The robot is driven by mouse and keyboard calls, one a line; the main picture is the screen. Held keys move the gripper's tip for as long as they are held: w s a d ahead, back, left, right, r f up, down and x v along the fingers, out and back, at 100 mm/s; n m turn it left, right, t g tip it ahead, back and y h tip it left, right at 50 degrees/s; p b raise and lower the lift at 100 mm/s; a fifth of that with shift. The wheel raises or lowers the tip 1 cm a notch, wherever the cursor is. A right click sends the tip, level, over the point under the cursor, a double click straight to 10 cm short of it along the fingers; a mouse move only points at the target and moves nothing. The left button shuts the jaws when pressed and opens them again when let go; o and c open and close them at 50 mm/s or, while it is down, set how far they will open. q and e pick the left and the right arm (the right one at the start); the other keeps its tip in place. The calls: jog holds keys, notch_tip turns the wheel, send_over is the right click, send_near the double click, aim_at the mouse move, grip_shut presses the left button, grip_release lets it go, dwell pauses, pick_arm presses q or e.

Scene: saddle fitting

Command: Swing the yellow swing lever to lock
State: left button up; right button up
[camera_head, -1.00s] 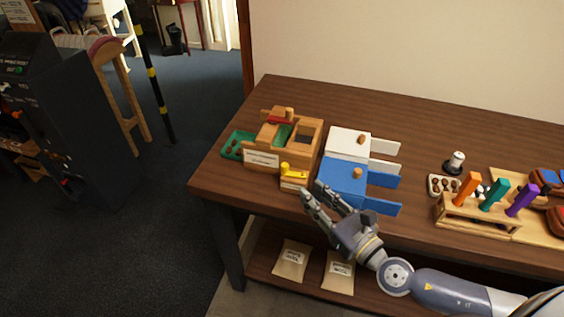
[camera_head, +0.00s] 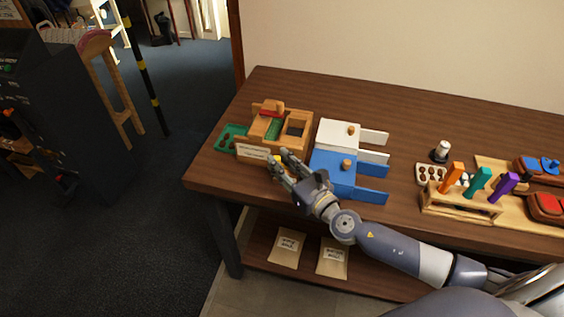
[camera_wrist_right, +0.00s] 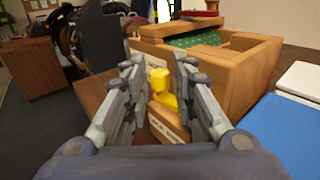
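The yellow swing lever (camera_wrist_right: 162,84) sits on a small wooden block at the front of a wooden fixture (camera_wrist_right: 228,72). In the right wrist view it stands between the two fingers of my right gripper (camera_wrist_right: 160,95), with space on each side, so the gripper is open. In the head view my right gripper (camera_head: 279,164) is at the front of the fixture, and its fingers hide most of the lever; a bit of yellow shows between them. I cannot tell whether either finger touches the lever. My left gripper is not in view.
Blue (camera_head: 331,173) and white (camera_head: 340,134) boxes with side panels stand right of the fixture. A green tray (camera_head: 229,138) lies at its left. A rack with orange, teal and purple handles (camera_head: 466,199) stands farther right. The table (camera_head: 400,105) is bare behind the boxes.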

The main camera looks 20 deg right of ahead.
grip_shut()
jog(key=shift+w+r+m+h+p, duration=0.1)
jog(key=shift+r+m+h+p, duration=0.3)
jog(key=shift+p, duration=0.6)
jog(key=shift+w+f+m+t+h, duration=0.1)
jog(key=shift+f+m+t+h, duration=0.2)
jog(key=shift+h, duration=0.3)
grip_release()
jog(key=shift+f, duration=0.1)
